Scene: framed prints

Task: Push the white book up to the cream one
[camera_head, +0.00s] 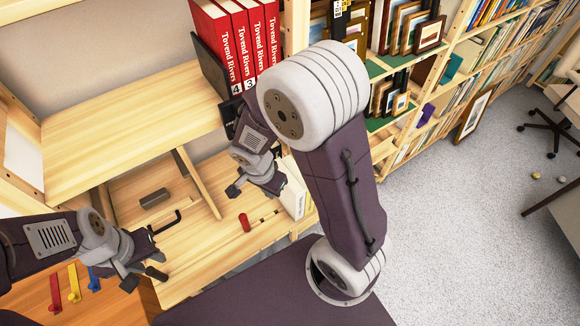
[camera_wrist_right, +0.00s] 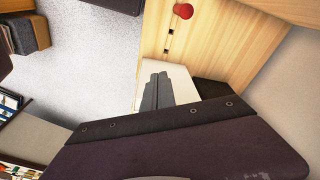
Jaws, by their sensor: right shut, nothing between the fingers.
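A pale, white-looking book (camera_head: 297,188) stands at the right end of the lower wooden shelf, partly hidden behind my right arm. A pale surface (camera_wrist_right: 150,72) also shows just beyond the fingers in the right wrist view. I cannot make out a separate cream book, so I cannot tell the gap between the two. My right gripper (camera_head: 273,186) is shut and empty, close to the left of the pale book; contact is unclear. My left gripper (camera_head: 152,271) hangs at the lower left, over the shelf's front, away from the books; its finger opening is unclear.
A red cylinder (camera_head: 245,222) and a dark grey block (camera_head: 154,198) are on the lower shelf. Several red binders (camera_head: 222,45) stand on the shelf above. Red, yellow and blue items (camera_head: 73,283) lie at lower left. Carpeted floor (camera_head: 450,210) is open at right.

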